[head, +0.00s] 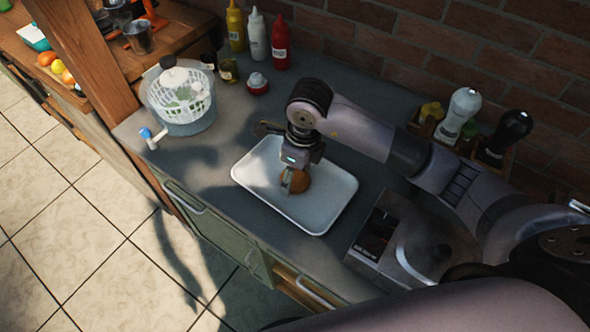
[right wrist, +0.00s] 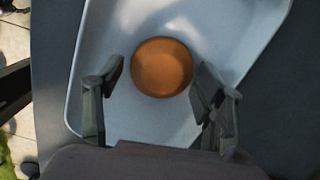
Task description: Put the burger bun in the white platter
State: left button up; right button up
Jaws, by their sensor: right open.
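The burger bun (head: 296,181) is round and brown and rests on the white platter (head: 318,213), partly hidden behind my right gripper (head: 287,187) in the head view. In the right wrist view, the bun (right wrist: 161,67) lies on the bare white surface of the platter (right wrist: 112,42). My right gripper (right wrist: 160,95) is open, with one finger on each side just short of the bun, and holds nothing. My left gripper is not in view.
A salad spinner (head: 180,98) stands left of the platter. Yellow, white and red bottles (head: 257,38) stand at the wall. White and black bottles (head: 459,115) stand in a wooden box on the right. A steel appliance (head: 425,245) is right of the platter.

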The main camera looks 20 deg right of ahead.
aim_at(300, 178)
jog(key=shift+w+d, duration=0.1)
jog(key=shift+r, duration=0.1)
jog(key=shift+r, duration=0.25)
notch_tip(300, 178, up, 11)
jog(key=s+b, duration=0.1)
jog(key=b, duration=0.1)
jog(key=shift+d+r, duration=0.15)
jog(key=shift+d, duration=0.3)
